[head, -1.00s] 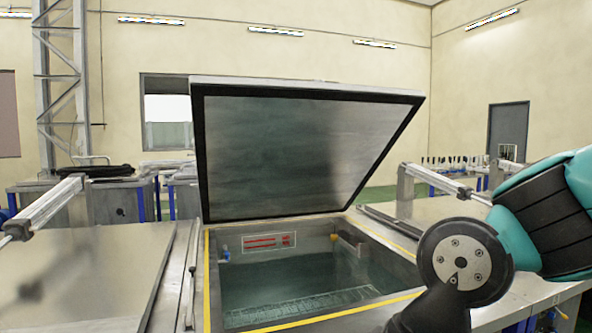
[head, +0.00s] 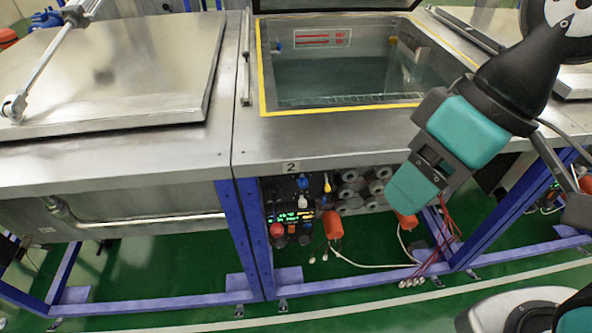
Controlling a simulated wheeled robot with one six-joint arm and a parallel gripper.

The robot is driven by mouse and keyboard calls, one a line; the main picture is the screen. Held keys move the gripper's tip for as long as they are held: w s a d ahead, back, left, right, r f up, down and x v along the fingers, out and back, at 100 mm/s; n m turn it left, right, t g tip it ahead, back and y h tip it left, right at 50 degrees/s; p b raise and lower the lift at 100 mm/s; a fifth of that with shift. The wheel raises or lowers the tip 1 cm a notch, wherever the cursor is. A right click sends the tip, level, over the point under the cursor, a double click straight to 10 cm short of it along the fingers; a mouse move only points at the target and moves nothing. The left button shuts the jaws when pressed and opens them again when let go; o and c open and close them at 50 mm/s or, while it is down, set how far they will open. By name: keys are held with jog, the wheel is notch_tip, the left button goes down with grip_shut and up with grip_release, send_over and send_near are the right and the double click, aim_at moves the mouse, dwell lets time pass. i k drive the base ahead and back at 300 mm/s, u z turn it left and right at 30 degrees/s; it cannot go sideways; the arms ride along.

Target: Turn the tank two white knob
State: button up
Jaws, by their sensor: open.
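Tank two (head: 262,60), marked by a small "2" plate (head: 291,167), has its lid raised and water inside. A small white knob (head: 303,202) sits on the control panel under the tank's front edge. A blue knob (head: 303,184) is just above it, and a yellow-tipped one (head: 327,184) is to its right. My gripper (head: 412,188) is open, teal and black, in front of the tank's right front side. It appears in the picture to the right of the white knob, apart from it and holding nothing visible. The exact finger gap is hard to see.
Blue frame legs (head: 246,240) stand left of the panel. Orange-red parts (head: 333,224), grey round fittings (head: 348,190) and loose cables (head: 370,264) are around it. A closed lid (head: 110,80) covers the left tank. Green floor is open in front.

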aim_at(302, 204)
jog(key=z, duration=1)
jog(key=k, duration=0.7)
jog(key=u, duration=0.55)
